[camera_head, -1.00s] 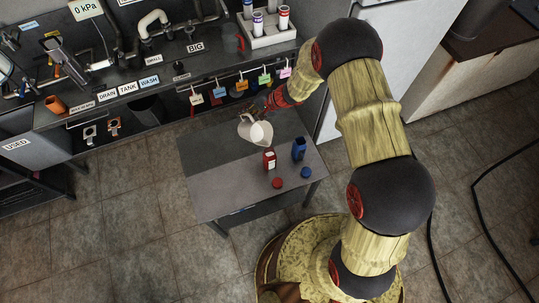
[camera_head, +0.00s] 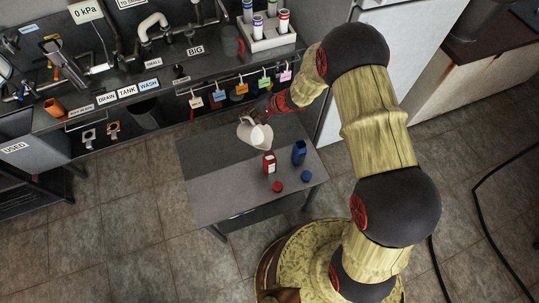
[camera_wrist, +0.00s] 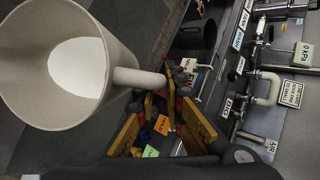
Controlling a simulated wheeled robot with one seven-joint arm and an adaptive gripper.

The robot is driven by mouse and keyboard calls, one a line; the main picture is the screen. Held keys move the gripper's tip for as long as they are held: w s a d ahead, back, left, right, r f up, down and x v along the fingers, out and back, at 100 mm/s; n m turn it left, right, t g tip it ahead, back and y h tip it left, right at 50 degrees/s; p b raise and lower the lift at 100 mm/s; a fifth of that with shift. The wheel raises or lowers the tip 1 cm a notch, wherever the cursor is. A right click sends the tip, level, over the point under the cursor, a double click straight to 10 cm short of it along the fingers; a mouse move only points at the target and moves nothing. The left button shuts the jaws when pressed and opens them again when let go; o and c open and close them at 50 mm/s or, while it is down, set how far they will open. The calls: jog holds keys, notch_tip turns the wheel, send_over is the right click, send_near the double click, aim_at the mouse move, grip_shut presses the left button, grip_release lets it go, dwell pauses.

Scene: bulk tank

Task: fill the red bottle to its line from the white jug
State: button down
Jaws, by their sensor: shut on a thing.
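The white jug (camera_head: 246,131) is held over the small grey table, close behind the open red bottle (camera_head: 269,167). It is tilted, with its mouth towards the bottle. In the wrist view the jug (camera_wrist: 103,40) shows white liquid inside, and its handle stub lies between the yellow fingers of my gripper (camera_wrist: 160,98). My gripper (camera_head: 268,108) is shut on the jug's handle. The red bottle stands upright with a white label; its fill line and level are too small to tell. No stream is visible.
A blue bottle (camera_head: 299,152) stands right of the red one. A red cap (camera_head: 277,187) and a blue cap (camera_head: 305,174) lie in front on the table (camera_head: 225,193). Behind is a counter with coloured tags (camera_head: 240,88) along its edge. The table's left side is clear.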

aim_at(249, 123)
jog(key=shift+s+d+r+n+t+y+b, duration=0.15)
jog(key=shift+s+r+t+y+b, duration=0.1)
jog(key=shift+r+b, duration=0.25)
jog(key=shift+s+d+r+n+t+y+b, duration=0.1)
jog(key=shift+s+d+r+t+y+b, duration=0.15)
jog(key=shift+r+b, duration=0.2)
jog(key=shift+s+d+r+n+t+y+b, duration=0.1)
jog(key=shift+r+t+y+b, duration=0.15)
jog(key=shift+r+b, duration=0.25)
dwell(2.7)
dwell(0.7)
